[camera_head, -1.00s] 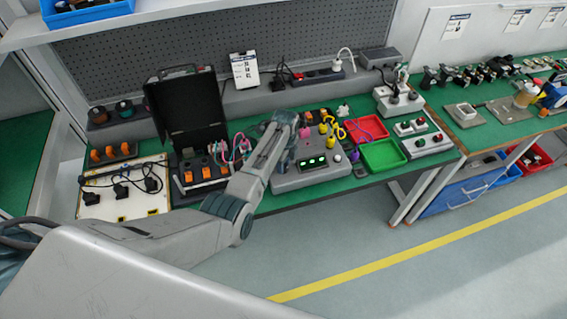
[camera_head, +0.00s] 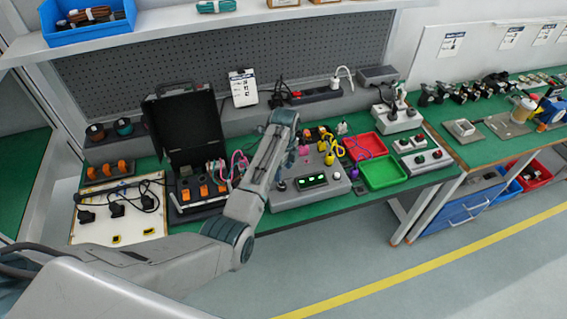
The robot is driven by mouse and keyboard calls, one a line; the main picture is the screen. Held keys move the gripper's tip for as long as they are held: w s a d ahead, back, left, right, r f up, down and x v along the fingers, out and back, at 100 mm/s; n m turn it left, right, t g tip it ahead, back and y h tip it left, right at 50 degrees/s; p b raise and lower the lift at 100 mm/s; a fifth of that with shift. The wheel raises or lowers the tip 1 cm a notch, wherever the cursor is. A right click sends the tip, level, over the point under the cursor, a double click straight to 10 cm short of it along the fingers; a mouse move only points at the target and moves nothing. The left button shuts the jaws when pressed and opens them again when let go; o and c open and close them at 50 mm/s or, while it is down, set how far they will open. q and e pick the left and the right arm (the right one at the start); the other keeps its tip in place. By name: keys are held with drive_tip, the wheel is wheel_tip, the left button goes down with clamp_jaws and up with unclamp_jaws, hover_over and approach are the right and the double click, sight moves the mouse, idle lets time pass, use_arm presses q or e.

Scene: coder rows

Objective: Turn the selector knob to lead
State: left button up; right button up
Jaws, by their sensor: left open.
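The grey control box (camera_head: 292,201) stands on the green bench in the middle of the view, with a lit green display (camera_head: 312,180) on its front. A small dark round knob (camera_head: 282,186) sits left of the display, and a pale one (camera_head: 334,176) sits to its right. Their labels are too small to read, so I cannot tell which is the selector. My left gripper (camera_head: 284,119) is at the end of the arm from the left, above the box's back left part. It is open; its fingers are hard to make out. My right gripper is out of view.
An open black case (camera_head: 185,120) with orange parts stands left of my forearm. Yellow and pink leads lie at the box's back. Red (camera_head: 367,146) and green (camera_head: 400,171) trays and button boxes (camera_head: 424,160) are to the right.

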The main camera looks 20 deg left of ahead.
sight(284, 182)
use_arm(q)
drive_tip(key=shift+w+r+b, duration=0.1)
drive_tip(key=shift+r+b, duration=0.35)
drive_tip(key=shift+r, duration=1.75)
